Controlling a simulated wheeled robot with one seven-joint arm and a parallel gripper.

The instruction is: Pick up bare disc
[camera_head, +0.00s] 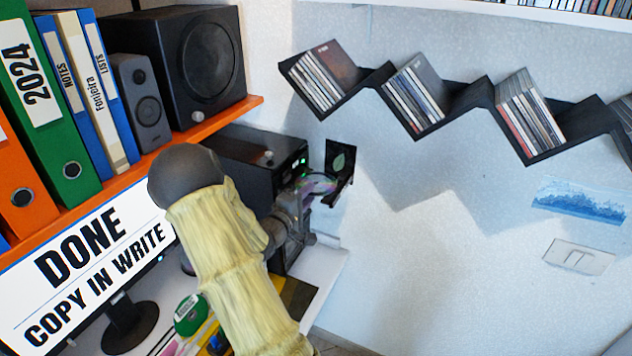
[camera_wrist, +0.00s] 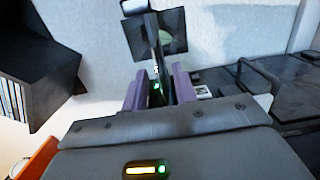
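A shiny, rainbow-tinted bare disc (camera_head: 321,185) shows in the head view at the front of a black disc drive unit (camera_head: 256,160), beside its dark drawer (camera_head: 338,188). My gripper (camera_head: 308,188) is right at the disc and covers part of it. In the wrist view the two purple fingers of my gripper (camera_wrist: 158,88) stand apart, with a narrow dark shape and a green light between them. The disc itself is not clear in the wrist view, and I cannot tell whether the fingers touch it.
A zigzag black shelf (camera_head: 455,100) with several disc cases hangs on the wall at right. An orange shelf (camera_head: 215,123) holds binders and speakers (camera_head: 204,60).

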